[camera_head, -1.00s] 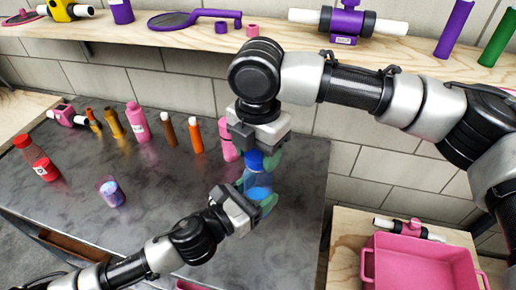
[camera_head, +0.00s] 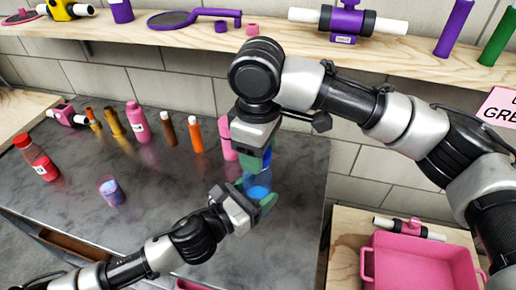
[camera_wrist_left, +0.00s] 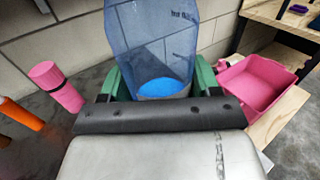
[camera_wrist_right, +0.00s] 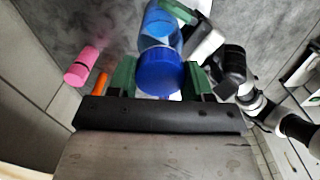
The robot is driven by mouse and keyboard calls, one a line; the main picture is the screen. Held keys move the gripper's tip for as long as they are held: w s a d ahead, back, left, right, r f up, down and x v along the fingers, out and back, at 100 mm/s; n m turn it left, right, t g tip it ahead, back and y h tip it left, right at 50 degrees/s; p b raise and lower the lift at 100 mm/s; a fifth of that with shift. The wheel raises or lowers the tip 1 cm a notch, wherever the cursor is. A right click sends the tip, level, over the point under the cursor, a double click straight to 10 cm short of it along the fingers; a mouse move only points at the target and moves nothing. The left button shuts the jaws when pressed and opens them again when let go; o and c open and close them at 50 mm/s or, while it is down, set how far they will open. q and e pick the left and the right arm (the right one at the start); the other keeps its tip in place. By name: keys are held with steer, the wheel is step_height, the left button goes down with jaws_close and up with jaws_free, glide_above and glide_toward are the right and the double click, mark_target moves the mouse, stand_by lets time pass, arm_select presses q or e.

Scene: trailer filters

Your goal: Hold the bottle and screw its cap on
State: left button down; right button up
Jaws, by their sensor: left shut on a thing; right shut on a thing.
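The clear blue bottle (camera_head: 258,183) stands upright above the right part of the grey counter, with bright blue in its lower part. My left gripper (camera_head: 256,200) is shut on the bottle's lower part from the side; the left wrist view shows the bottle (camera_wrist_left: 150,42) between green fingers. My right gripper (camera_head: 254,160) points down from above, shut on the blue cap. The cap (camera_wrist_right: 160,72) shows between its green fingers in the right wrist view, lined up with the bottle (camera_wrist_right: 160,22). The cap is at the bottle's top; I cannot tell how far it is threaded.
A pink bottle (camera_head: 228,138) stands close behind the grippers. Several other bottles line the counter's back, and a red bottle (camera_head: 38,158) and a small cup (camera_head: 111,190) are at left. A wooden shelf (camera_head: 280,35) runs above. A pink bin (camera_head: 418,262) is at lower right.

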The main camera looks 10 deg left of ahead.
steer(key=m, duration=0.2)
steer(key=shift+m, duration=0.4)
steer(key=o, duration=1.1)
step_height(320, 180, up, 12)
steer(key=shift+r, duration=0.1)
steer(key=shift+w, duration=0.1)
